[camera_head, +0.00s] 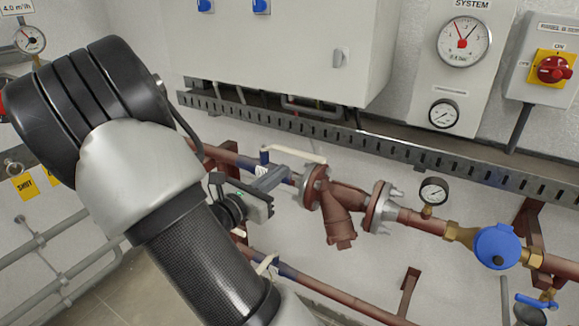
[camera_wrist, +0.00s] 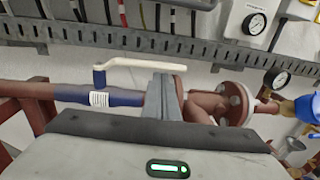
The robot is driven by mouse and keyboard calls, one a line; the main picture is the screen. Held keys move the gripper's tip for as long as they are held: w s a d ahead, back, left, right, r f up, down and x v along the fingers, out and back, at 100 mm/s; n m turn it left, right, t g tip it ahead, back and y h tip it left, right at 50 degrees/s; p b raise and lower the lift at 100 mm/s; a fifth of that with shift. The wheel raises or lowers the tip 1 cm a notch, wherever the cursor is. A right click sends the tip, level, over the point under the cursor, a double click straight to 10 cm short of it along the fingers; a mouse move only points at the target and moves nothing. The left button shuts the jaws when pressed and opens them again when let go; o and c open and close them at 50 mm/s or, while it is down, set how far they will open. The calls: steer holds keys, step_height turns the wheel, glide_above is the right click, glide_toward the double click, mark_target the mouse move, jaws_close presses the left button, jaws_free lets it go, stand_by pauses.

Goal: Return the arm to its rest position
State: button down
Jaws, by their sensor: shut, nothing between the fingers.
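My gripper (camera_head: 280,174) is in the middle of the head view, at the end of my bent arm, in front of the upper brown pipe. Its fingers are together with nothing between them. In the wrist view my gripper (camera_wrist: 164,84) points toward the pipe and covers part of it. A white lever handle (camera_head: 296,154) lies along the pipe just above the fingers; it also shows in the wrist view (camera_wrist: 150,64), on a blue valve body (camera_wrist: 78,95). I cannot tell whether the fingers touch the pipe or the handle.
A flanged strainer (camera_head: 340,212), a small gauge (camera_head: 433,191) and a blue meter (camera_head: 496,246) sit on the pipe to the right. A slotted cable tray (camera_head: 400,149) runs above, under a grey cabinet (camera_head: 290,60). Another pipe (camera_head: 335,296) runs below.

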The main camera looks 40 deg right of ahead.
steer(key=v, duration=0.7)
steer(key=s+a+r+m+g+y+p, duration=0.1)
steer(key=s+a+m+g+y+p, duration=0.2)
steer(key=s+m+g+y, duration=0.75)
steer(key=s+a+r+m+t+y+p, duration=0.1)
steer(key=s+a+r+m+t+y, duration=0.1)
steer(key=a+r+m+t, duration=0.3)
steer(key=s+a+r+m+t+y+p, duration=0.1)
steer(key=a+r+m+t+y, duration=0.3)
steer(key=a, duration=0.5)
step_height(320, 180, up, 2)
steer(key=shift+s+r+m+t+y+p, duration=0.1)
steer(key=shift+s+m+t+y+p, duration=0.25)
steer(key=shift+s+m+t, duration=0.55)
steer(key=shift+w+d, duration=0.1)
steer(key=shift+d, duration=0.05)
